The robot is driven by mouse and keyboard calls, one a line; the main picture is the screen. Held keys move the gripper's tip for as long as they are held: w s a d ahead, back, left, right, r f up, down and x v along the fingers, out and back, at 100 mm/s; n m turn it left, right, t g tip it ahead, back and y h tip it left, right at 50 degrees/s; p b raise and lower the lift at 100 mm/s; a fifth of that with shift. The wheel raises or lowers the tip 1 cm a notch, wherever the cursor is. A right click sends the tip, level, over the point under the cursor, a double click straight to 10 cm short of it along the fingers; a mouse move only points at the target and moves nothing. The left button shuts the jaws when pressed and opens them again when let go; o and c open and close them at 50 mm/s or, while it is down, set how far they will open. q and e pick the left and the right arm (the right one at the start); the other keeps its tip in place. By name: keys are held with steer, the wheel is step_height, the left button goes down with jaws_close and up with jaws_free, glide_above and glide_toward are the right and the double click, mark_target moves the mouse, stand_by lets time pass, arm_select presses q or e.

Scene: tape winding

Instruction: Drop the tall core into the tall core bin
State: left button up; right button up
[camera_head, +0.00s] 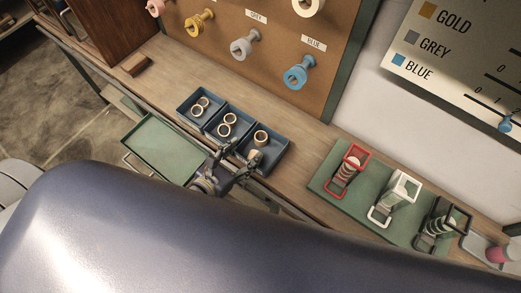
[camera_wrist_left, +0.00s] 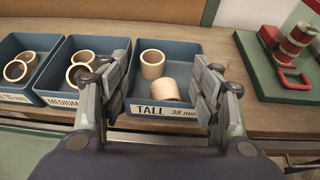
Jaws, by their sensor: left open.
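The tall core bin (camera_head: 284,152) is the rightmost of the blue bins, and its label reads TALL 38 mm in the left wrist view (camera_wrist_left: 196,48). Two tan tall cores lie in it: a rear core (camera_wrist_left: 152,64) and a front core (camera_wrist_left: 165,90), which looks tipped on its side near the front wall. My left gripper (camera_wrist_left: 160,82) is open, its fingers apart on either side of the bin's front, with nothing held between them. In the head view my left gripper (camera_head: 226,172) is at the bin's front edge. My right gripper is not in view.
The medium bin (camera_wrist_left: 62,52) and a shorter-size bin (camera_wrist_left: 8,50) hold core rings to the left. A green tray (camera_head: 160,150) is at the bench front. A green mat (camera_head: 322,178) with red, white and black dispensers stands right. Spools hang on the pegboard (camera_head: 225,25).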

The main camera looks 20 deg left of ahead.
arm_select(q)
steer(key=shift+v, duration=2.25)
steer(key=s+a+f+m+g+y+b, duration=0.1)
steer(key=s+f+m+g, duration=0.3)
steer(key=f, duration=0.6)
steer(key=s+f+m+b, duration=0.2)
steer(key=f+m, duration=0.4)
steer(key=f, duration=0.3)
steer(key=s+a+f+m+g+y+b, duration=0.1)
steer(key=s+f+m+g, duration=0.3)
steer(key=f, duration=0.6)
steer(key=s+a+f+m+g+y+b, duration=0.1)
steer(key=s+a+f+m+g, duration=0.1)
steer(key=s+f+m, duration=0.6)
steer(key=s+a+f+m+g+y+b, duration=0.1)
steer(key=s+a+f+m+b, duration=0.1)
steer(key=s+f+m, duration=0.6)
step_height(320, 180, down, 3)
steer(key=m, duration=0.5)
steer(key=shift+s+a+g, duration=0.35)
steer(key=shift+g, duration=0.05)
